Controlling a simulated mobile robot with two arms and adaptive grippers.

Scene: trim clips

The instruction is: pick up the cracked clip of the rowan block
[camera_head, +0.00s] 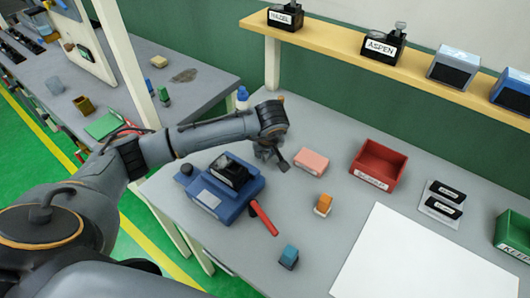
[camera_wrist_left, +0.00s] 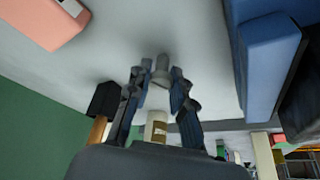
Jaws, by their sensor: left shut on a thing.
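My left gripper (camera_head: 276,158) is low over the grey table, between the blue fixture and the pink block. In the left wrist view its fingers (camera_wrist_left: 160,85) are shut on a small grey peg-like thing (camera_wrist_left: 161,70); I cannot tell whether it is a clip or cracked. The blue fixture (camera_head: 234,195) with a red handle (camera_head: 263,217) holds a dark block (camera_head: 231,172). No label reading rowan is legible. My right gripper is not in view.
A pink block (camera_head: 311,159), an orange block (camera_head: 323,204) and a blue block (camera_head: 289,256) stand on the table. A red bin (camera_head: 362,178) and green bin (camera_head: 513,232) are at right. A shelf (camera_head: 400,73) holds HAZEL (camera_head: 286,17) and ASPEN (camera_head: 383,47) blocks. A white sheet (camera_head: 425,260) lies in front.

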